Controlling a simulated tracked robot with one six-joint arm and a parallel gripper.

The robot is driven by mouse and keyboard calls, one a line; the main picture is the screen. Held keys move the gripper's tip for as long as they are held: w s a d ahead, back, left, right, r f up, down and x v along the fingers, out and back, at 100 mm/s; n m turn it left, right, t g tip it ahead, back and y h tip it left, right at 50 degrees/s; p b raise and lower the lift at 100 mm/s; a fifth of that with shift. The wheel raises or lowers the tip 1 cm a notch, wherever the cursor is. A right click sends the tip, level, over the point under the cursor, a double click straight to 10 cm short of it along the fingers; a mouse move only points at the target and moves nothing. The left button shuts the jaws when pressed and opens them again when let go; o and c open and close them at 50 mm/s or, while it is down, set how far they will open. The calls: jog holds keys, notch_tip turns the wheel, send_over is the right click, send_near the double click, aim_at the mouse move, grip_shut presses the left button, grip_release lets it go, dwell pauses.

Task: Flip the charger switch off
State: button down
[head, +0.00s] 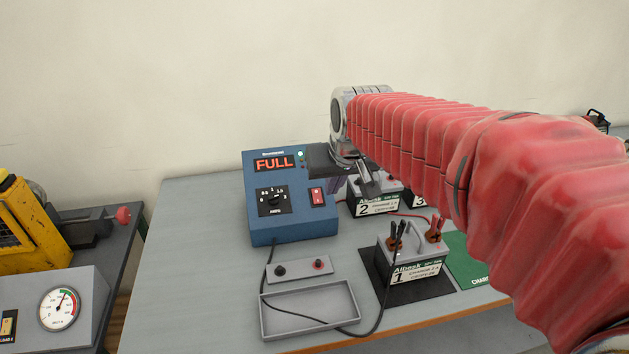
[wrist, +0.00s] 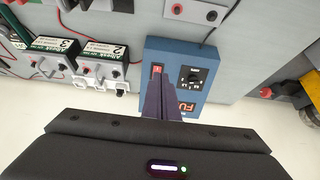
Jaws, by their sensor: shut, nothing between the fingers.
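The blue charger (head: 290,215) stands on the grey bench, its display reading FULL and a green light lit above its right side. Its red rocker switch (head: 317,197) is on the front face, right of the amps dial (head: 272,200). In the wrist view the switch (wrist: 157,70) shows just beyond my fingertips. My gripper (wrist: 156,82) is shut and empty, its fingers pointing at the charger near the switch. I cannot tell whether the fingertips touch it.
Battery 1 (head: 412,262) sits on a black mat with clips attached. Battery 2 (head: 372,205) stands behind it, partly hidden by my arm. A grey tray (head: 310,310) and a small terminal block (head: 299,270) lie before the charger, with black cable around them. A gauge box (head: 60,308) is at left.

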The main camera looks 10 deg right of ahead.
jog(key=s+f, duration=0.2)
jog(key=s, duration=0.9)
jog(key=s+f, duration=0.2)
jog(key=s, duration=0.8)
jog(key=shift+s+a, duration=0.25)
jog(key=shift+s, duration=0.15)
jog(key=shift+s, duration=0.1)
